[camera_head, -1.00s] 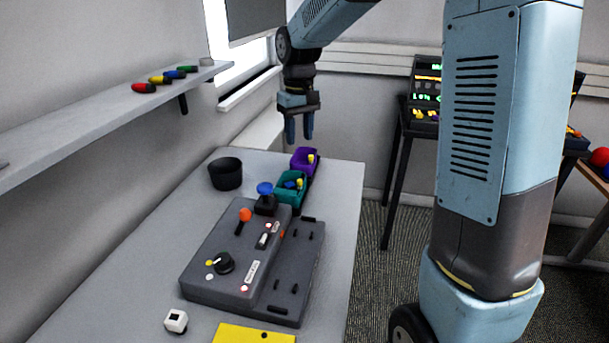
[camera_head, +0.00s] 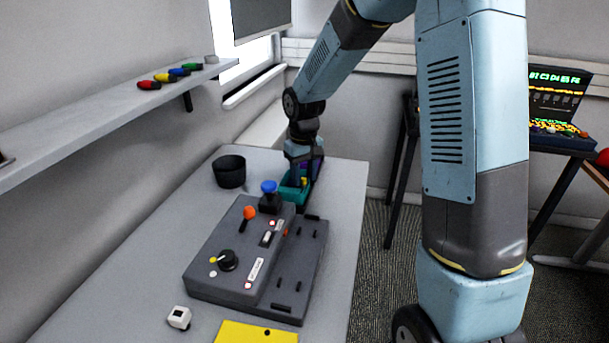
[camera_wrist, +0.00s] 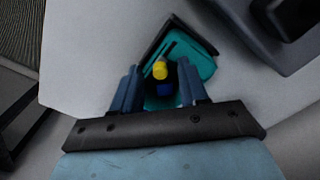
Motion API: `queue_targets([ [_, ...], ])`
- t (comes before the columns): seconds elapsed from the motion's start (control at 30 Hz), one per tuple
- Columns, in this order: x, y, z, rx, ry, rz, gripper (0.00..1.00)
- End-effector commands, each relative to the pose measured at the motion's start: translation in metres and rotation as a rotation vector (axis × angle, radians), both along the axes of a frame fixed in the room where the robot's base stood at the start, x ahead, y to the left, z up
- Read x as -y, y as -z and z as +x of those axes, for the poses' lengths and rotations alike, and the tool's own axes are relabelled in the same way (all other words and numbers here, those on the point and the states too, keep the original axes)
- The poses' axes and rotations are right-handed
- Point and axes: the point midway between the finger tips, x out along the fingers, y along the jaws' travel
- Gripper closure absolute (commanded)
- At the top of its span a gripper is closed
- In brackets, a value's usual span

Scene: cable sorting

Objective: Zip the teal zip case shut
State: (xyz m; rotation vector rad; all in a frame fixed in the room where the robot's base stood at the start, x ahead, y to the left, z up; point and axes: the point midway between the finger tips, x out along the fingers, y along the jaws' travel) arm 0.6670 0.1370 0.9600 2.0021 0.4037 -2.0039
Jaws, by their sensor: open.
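The teal zip case (camera_head: 289,193) stands open on the table behind the grey control box. In the wrist view the teal case (camera_wrist: 203,62) shows a yellow-topped item (camera_wrist: 160,69) and something blue inside it. My gripper (camera_head: 301,184) is lowered over the case; its fingers (camera_wrist: 157,88) are open, one on each side of the case's near part. I cannot tell whether the fingers touch the case. The zip pull cannot be made out. A purple case (camera_head: 318,166) is partly hidden behind my gripper.
The grey control box (camera_head: 230,275) with a blue-topped stick (camera_head: 269,187) and an orange knob (camera_head: 249,212) stands close in front. A black bowl (camera_head: 229,172) is to the left. A white cube (camera_head: 179,317) and a yellow plate (camera_head: 256,333) lie nearer.

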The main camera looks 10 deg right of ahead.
Motion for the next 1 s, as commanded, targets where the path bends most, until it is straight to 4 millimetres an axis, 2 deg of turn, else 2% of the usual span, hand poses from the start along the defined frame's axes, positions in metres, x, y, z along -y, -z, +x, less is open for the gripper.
queue_targets([
  [0.33, -0.0001, 0.0034, -0.0001, 0.0, 0.0, 0.0, 0.57],
  [0.8, 0.0002, 0.0032, 0.0, 0.0, 0.001, 0.0, 1.0],
  [1.0, 0.0005, 0.0032, 0.0, 0.0, 0.001, 0.0, 1.0],
])
